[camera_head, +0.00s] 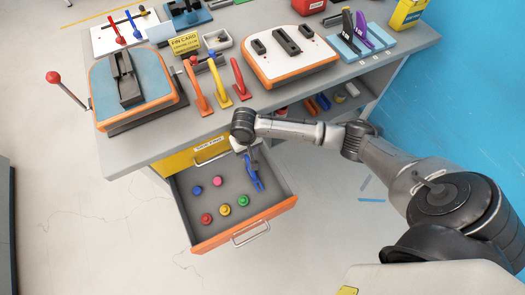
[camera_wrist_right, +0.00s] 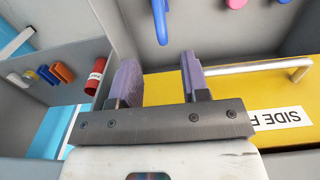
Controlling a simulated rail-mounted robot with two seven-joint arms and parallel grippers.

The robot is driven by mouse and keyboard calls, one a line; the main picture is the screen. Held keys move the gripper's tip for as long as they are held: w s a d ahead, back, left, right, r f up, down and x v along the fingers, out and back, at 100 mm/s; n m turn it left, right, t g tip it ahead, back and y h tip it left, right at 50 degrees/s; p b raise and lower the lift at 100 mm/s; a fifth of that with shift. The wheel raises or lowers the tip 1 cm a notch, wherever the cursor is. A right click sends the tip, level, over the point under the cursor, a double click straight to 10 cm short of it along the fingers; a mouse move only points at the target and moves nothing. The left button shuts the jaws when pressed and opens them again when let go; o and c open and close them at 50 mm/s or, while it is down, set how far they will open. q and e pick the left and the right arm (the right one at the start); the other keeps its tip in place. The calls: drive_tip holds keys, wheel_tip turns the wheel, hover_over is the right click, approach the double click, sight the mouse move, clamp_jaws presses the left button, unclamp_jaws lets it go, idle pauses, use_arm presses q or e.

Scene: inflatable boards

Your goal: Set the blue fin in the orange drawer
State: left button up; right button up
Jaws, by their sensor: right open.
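The orange drawer (camera_head: 212,243) is pulled open below the table, with a grey inside and an orange front. The blue fin (camera_head: 256,175) is inside it at the back right, just beyond my right gripper (camera_head: 246,150). In the right wrist view the blue fin (camera_wrist_right: 160,22) shows against the grey drawer floor, past the fingertips. The fingers of my right gripper (camera_wrist_right: 157,70) are apart with nothing between them. Part of the fin's upper end is hard to make out beside the gripper. My left gripper is not in view.
Several coloured knobs, one red (camera_head: 206,218), stand on the drawer floor to the left. A yellow panel (camera_head: 180,163) with a label is behind the drawer. Orange and yellow fins (camera_head: 240,80) stand at the table edge above. An open shelf (camera_head: 320,105) is to the right.

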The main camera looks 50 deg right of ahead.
drive_tip(key=s+a+n+t, duration=0.1)
drive_tip(key=s+a+n, duration=0.1)
drive_tip(key=s, duration=0.4)
drive_tip(key=s+a+n+t+y, duration=0.1)
drive_tip(key=s+a+n, duration=0.1)
drive_tip(key=s+a, duration=0.3)
drive_tip(key=s+a+n+y, duration=0.1)
drive_tip(key=s+a, duration=0.3)
drive_tip(key=s, duration=0.2)
drive_tip(key=shift+s+a+n+t, duration=0.1)
drive_tip(key=shift+s+n+t, duration=0.3)
drive_tip(key=s+d+r+h, duration=0.1)
drive_tip(key=s+d+r, duration=0.2)
drive_tip(key=s, duration=0.4)
drive_tip(key=shift+s+d+r+n+t+h, duration=0.3)
drive_tip(key=shift+s+d+t+h, duration=0.1)
drive_tip(key=shift+d, duration=0.2)
